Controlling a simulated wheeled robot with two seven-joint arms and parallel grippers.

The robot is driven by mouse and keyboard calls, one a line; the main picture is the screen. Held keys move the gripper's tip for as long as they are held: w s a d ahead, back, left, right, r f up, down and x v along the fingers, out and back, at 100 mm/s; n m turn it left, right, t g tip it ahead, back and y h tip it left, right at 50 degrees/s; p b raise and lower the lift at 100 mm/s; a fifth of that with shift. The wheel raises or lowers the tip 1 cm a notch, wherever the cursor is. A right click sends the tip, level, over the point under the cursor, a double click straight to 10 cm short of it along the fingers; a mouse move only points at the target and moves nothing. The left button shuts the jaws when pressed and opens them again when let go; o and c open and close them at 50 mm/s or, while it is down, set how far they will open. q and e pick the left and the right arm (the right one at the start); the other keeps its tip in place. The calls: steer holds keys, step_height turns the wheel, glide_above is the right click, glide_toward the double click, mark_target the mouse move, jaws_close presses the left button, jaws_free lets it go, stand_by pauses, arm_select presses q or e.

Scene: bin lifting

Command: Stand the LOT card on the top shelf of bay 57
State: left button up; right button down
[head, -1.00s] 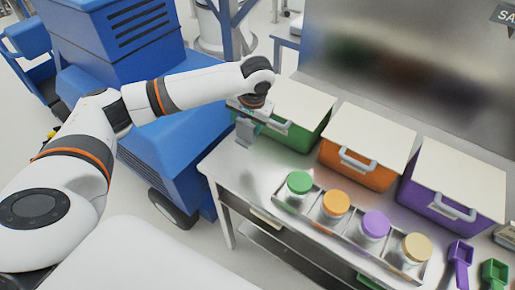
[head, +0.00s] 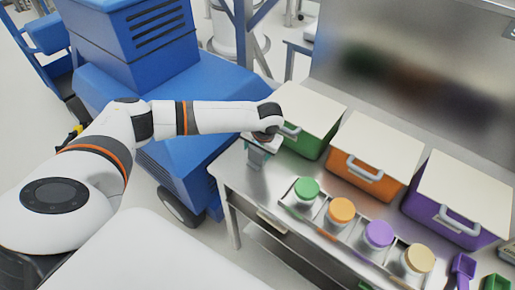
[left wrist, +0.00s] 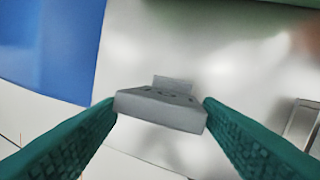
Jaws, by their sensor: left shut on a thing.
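My left gripper (head: 262,146) is shut on a small grey block-like piece (head: 257,156) at the bench's left end, just left of the green bin. In the left wrist view the grey piece (left wrist: 160,112) sits between the two green fingers, with a small grey tab rising behind its wide front. No lettering can be read on it, so I cannot tell whether it is the LOT card. Whether it touches the bench top is unclear. No shelf marked bay 57 shows. My right gripper is not in view.
The metal bench (head: 240,181) carries a green bin (head: 308,143), an orange bin (head: 361,180) and a purple bin (head: 446,215), all with pale lids. A tray (head: 331,223) of several lidded jars stands in front. Scoops lie at the right. A blue machine (head: 145,90) stands left.

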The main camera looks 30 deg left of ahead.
arm_select(q)
steer(key=o, duration=1.5)
steer(key=shift+o, duration=0.2)
steer(key=shift+r, duration=0.1)
